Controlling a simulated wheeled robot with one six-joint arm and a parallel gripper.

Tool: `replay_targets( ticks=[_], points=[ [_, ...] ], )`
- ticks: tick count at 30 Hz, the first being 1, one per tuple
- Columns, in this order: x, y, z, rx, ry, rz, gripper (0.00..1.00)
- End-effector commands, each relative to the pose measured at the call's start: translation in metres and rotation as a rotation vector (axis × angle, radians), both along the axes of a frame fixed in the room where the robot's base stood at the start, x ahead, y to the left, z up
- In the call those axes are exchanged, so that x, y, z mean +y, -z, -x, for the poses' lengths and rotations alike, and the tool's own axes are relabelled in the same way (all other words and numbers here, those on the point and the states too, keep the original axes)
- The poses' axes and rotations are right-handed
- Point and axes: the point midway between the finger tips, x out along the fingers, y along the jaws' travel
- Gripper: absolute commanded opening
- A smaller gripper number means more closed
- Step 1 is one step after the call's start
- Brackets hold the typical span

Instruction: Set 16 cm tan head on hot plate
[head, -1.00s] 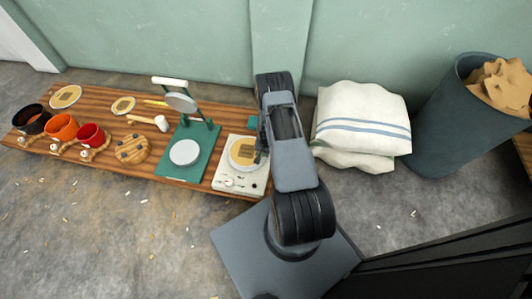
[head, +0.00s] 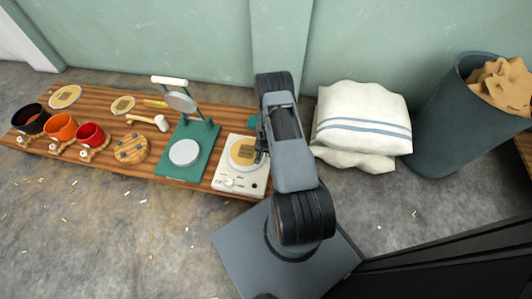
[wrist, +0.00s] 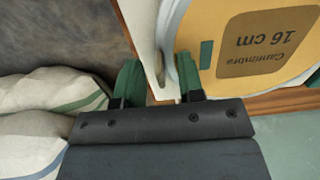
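The tan head (head: 243,151), a round disc with a pale rim, lies on the hot plate (head: 228,182), a cream box with front controls. In the wrist view the tan head (wrist: 285,75) fills the upper right, its brown label reading "Cantimbra 16 cm". My gripper (head: 262,152) is low at the right edge of the hot plate, partly hidden behind my arm. In the wrist view the green fingers of my gripper (wrist: 160,80) are apart, beside the head's rim, with no object visibly clamped between them. The head's exact contact with the plate surface is hidden.
Left on the wooden bench (head: 190,105) stand a green press (head: 190,135), a mallet (head: 160,122), a wooden disc (head: 132,149), two other heads (head: 65,96) (head: 122,105) and several cups (head: 60,127). Stacked sacks (head: 362,122) and a grey bin (head: 450,125) stand right.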

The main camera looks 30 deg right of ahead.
Motion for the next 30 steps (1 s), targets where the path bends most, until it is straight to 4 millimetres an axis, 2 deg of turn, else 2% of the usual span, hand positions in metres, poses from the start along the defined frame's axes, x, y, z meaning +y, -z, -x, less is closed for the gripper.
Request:
replay_targets(
  ticks=[7,11,24,30],
  points=[
    [0.0,-0.001,0.0,0.0,0.0,0.0,0.37],
    [0.0,-0.011,0.0,-0.001,0.0,0.001,0.37],
    [0.0,-0.098,0.0,-0.002,0.0,0.001,0.37],
    [0.0,-0.124,0.0,-0.001,0.0,0.001,0.37]
  ],
)
